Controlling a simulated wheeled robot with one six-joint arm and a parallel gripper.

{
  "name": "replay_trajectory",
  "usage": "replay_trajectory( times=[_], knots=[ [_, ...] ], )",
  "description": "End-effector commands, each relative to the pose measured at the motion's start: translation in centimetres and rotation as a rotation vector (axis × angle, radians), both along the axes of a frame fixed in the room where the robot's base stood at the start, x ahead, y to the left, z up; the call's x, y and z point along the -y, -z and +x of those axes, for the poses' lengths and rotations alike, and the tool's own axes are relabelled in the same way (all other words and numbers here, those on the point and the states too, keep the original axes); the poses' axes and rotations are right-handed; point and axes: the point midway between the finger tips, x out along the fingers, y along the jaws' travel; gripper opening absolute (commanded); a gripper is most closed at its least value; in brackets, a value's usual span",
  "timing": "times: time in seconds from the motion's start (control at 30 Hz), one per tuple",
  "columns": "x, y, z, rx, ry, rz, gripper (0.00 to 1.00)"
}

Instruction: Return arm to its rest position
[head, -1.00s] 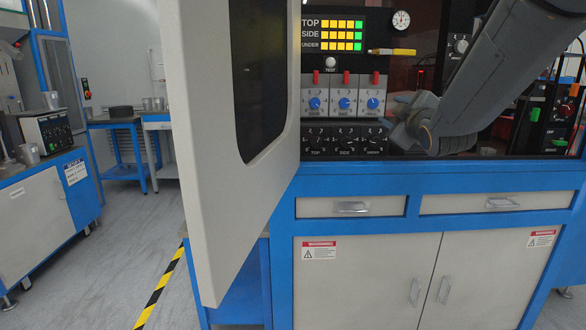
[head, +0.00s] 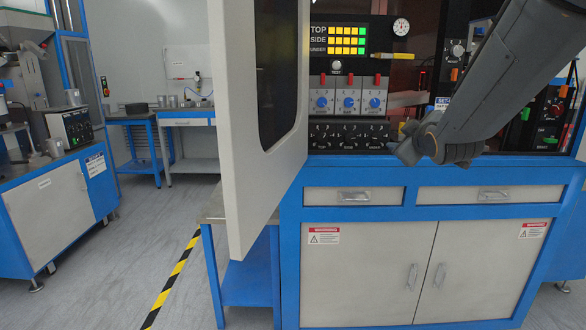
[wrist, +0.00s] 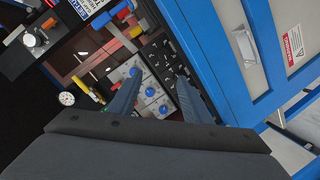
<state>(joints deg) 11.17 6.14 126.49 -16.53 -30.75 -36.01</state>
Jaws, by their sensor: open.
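My gripper (head: 402,146) is at the end of my grey arm, in front of the sorter's control panel, right of the row of blue knobs (head: 348,102). In the wrist view my gripper (wrist: 158,88) shows two dark fingers spread apart with nothing between them. The blue knobs also show beyond the fingers in the wrist view (wrist: 150,92). The lower row of black dials (head: 350,134) is partly hidden behind the gripper in the head view.
A white door (head: 232,130) stands open left of the panel. The blue cabinet (head: 420,178) with drawers and doors is below. A display with yellow and green lights (head: 338,40) is above the knobs. Open floor (head: 110,250) lies at left.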

Motion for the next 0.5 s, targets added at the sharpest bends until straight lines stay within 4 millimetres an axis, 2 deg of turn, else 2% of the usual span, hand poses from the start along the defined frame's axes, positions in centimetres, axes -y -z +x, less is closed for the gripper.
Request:
replay_trajectory(
  times=[0.17, 0.27, 0.37, 0.47, 0.5],
  knots=[
    [-1.1, 3.8, -3.1, -0.173, 0.051, 0.113, 0.44],
    [-1.9, 6.3, -5.7, -0.292, 0.096, 0.188, 0.44],
    [-2.9, 9.1, -9.4, -0.437, 0.158, 0.274, 0.44],
    [-4.3, 12.2, -14.8, -0.619, 0.248, 0.37, 0.44],
    [-5.0, 13.2, -17.3, -0.697, 0.288, 0.408, 0.44]
  ],
)
